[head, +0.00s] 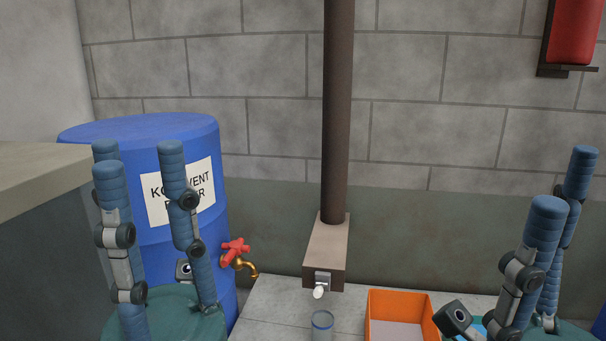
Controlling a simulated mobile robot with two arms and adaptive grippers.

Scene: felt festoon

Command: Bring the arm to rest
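My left gripper (140,157) stands at the lower left with its blue, padded fingers pointing up. The fingers are spread apart, with nothing held between them. It is in front of a blue drum and hides part of it. My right gripper (564,180) is at the lower right, also with its fingers pointing up. They look spread and empty, though its base is cut off by the lower picture edge.
The blue drum (130,133) has a red-handled brass tap (238,256). A brown pipe (337,110) ends in a box with a small spout, above a clear cup (322,325). An orange bin (400,300) stands beside my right gripper. A grey counter (35,170) borders the left.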

